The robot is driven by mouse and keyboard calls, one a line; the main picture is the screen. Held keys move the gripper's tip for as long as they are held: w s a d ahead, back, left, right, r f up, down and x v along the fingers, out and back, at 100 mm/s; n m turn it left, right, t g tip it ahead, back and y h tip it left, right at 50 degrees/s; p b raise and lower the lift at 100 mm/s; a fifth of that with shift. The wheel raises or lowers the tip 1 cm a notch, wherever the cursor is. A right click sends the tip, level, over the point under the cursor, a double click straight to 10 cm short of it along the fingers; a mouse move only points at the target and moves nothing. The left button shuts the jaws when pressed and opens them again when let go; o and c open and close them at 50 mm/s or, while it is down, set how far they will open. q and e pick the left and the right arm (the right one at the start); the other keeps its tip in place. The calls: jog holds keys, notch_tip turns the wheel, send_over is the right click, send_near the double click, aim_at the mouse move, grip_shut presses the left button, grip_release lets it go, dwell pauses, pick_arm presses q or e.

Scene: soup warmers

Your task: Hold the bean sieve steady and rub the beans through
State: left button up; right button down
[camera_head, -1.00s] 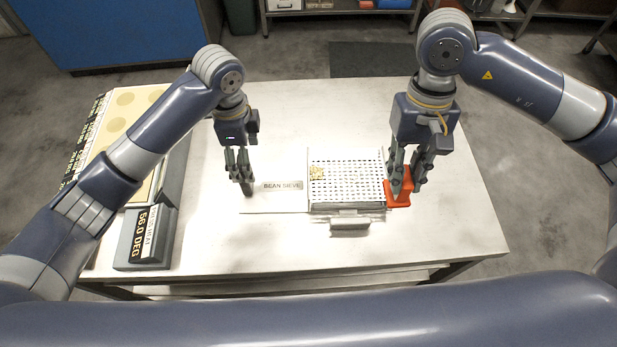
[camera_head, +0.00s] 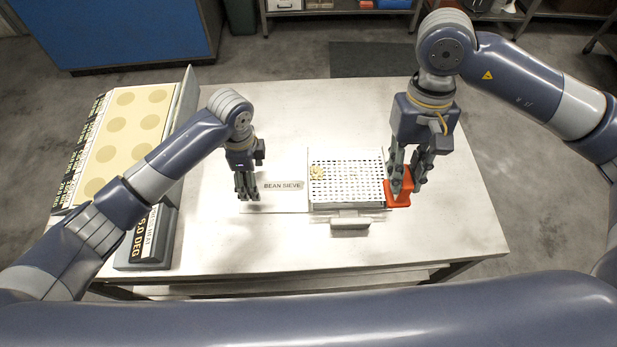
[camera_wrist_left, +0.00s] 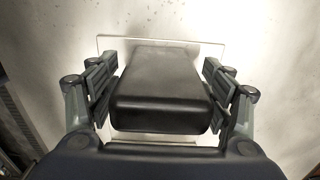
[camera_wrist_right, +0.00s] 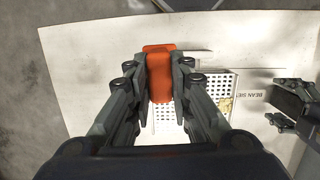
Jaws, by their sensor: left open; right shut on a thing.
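The bean sieve (camera_head: 350,183) is a perforated metal tray on the table, with a small heap of pale beans (camera_head: 317,172) at its upper left. A pale plate labelled BEAN SIEVE (camera_head: 283,203) lies against its left side. My right gripper (camera_head: 401,184) is shut on the red-orange handle (camera_head: 399,201) at the sieve's right side; the handle also shows in the right wrist view (camera_wrist_right: 159,70). My left gripper (camera_head: 246,192) is open, low over the plate's left end. In the left wrist view its fingers stand either side of a black block (camera_wrist_left: 162,88); contact is unclear.
A warmer with pale round spots (camera_head: 125,130) and a tilted readout box (camera_head: 150,245) stands at the table's left, partly behind my left arm. The white table (camera_head: 440,245) is clear at right.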

pick_arm(q)
jog(key=c, duration=1.7)
jog(key=shift+o, duration=0.2)
